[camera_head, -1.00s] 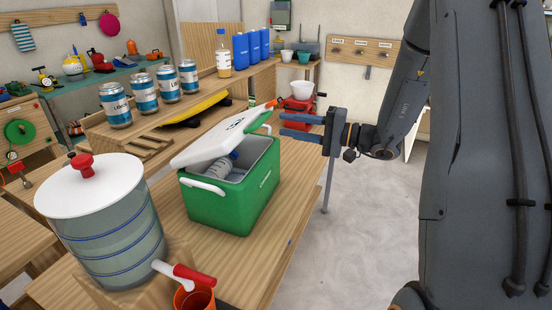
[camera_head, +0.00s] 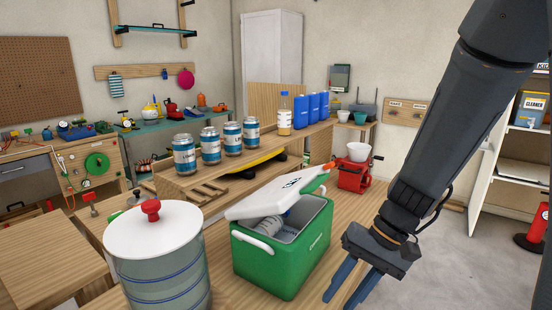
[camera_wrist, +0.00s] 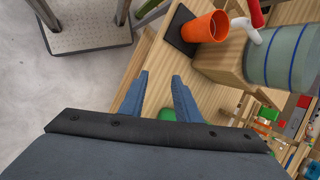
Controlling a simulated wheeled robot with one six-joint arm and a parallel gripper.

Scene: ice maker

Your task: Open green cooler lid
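The green cooler (camera_head: 283,255) stands on the wooden table in the head view. Its white lid (camera_head: 276,196) is raised and tilted, leaving a wide gap. A bottle (camera_head: 268,225) shows inside the cooler. My gripper (camera_head: 345,290) is to the right of the cooler, pointing down, apart from the lid. Its two blue fingers are spread with nothing between them. In the wrist view the fingers (camera_wrist: 157,85) are also apart over the table, and a small piece of green (camera_wrist: 167,114) shows just behind them. The gripper's fingertips are near the lower edge of the head view.
A white-lidded drink dispenser (camera_head: 155,255) stands left of the cooler. An orange cup (camera_wrist: 207,27) is by its tap. A raised wooden shelf behind holds several cans (camera_head: 210,146). A red device (camera_head: 354,173) with a white bowl stands behind. Open floor lies to the right.

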